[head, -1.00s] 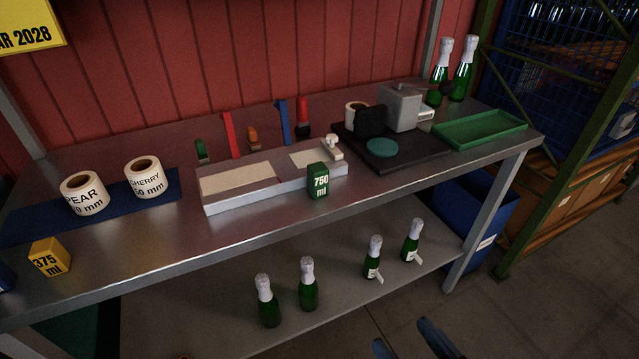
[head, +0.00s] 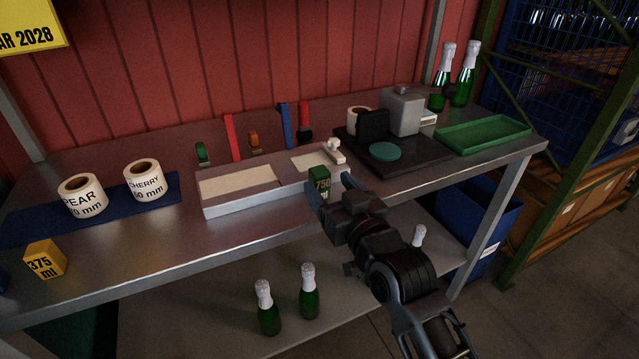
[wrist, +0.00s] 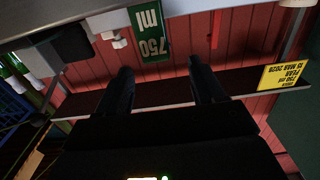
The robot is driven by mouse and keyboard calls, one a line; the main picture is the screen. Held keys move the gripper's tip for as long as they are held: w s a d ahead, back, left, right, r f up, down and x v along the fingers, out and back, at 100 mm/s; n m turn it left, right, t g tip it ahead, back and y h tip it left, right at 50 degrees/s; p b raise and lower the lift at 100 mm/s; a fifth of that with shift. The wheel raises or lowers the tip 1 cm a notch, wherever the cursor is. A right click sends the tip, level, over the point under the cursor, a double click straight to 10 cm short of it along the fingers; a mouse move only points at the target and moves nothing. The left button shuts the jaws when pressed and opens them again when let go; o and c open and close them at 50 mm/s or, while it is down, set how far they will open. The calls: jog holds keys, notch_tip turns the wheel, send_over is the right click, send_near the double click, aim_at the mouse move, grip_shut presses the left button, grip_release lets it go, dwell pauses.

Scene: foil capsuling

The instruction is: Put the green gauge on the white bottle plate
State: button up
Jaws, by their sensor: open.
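The green gauge (head: 318,174), a block marked 750 ml, stands at the table's front edge, just in front of the long pale fixture. It also shows upside down in the wrist view (wrist: 151,38). My gripper (head: 328,187) is open, with its fingers reaching toward the gauge from the front. In the wrist view, the gauge appears beyond the gap between my fingertips (wrist: 161,72); contact cannot be made out. The fixture has a larger pale plate (head: 235,182) at left and a smaller one (head: 308,162) at right. I cannot tell for sure which is the white bottle plate.
A black base with a round green pad (head: 385,151) and a grey box (head: 402,110) stands right of the fixture. A green tray (head: 484,133) lies farther right. Label rolls (head: 82,195) and a yellow 375 ml block (head: 45,260) are at left. Bottles (head: 309,292) stand on the lower shelf.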

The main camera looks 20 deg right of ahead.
aim_at(319, 170)
jog(key=shift+w+d+f+p, duration=0.1)
jog(key=shift+w+f+p, duration=0.1)
jog(key=shift+w, duration=0.85)
jog(key=shift+w+d+f+p, duration=0.1)
jog(key=shift+w+p, duration=0.1)
jog(key=shift+w, duration=0.85)
jog(key=shift+w+f+p, duration=0.1)
jog(key=shift+w+p, duration=0.1)
jog(key=shift+w, duration=0.85)
jog(key=shift+c, duration=0.4)
jog(key=c, duration=1.1)
jog(key=shift+r, duration=0.1)
jog(key=shift+r, duration=0.5)
notch_tip(319, 170, up, 3)
jog(key=shift+f, duration=0.15)
jog(key=s+d+r, duration=0.2)
jog(key=d, duration=0.1)
jog(key=s+d+r+b, duration=0.1)
jog(key=s+d+r, duration=0.1)
jog(key=d, duration=0.1)
jog(key=s+d+r+b, duration=0.1)
jog(key=s+d+r, duration=0.1)
jog(key=d+r, duration=0.1)
jog(key=shift+s+d+r, duration=0.1)
jog(key=shift+s+d, duration=0.05)
jog(key=shift+d, duration=0.3)
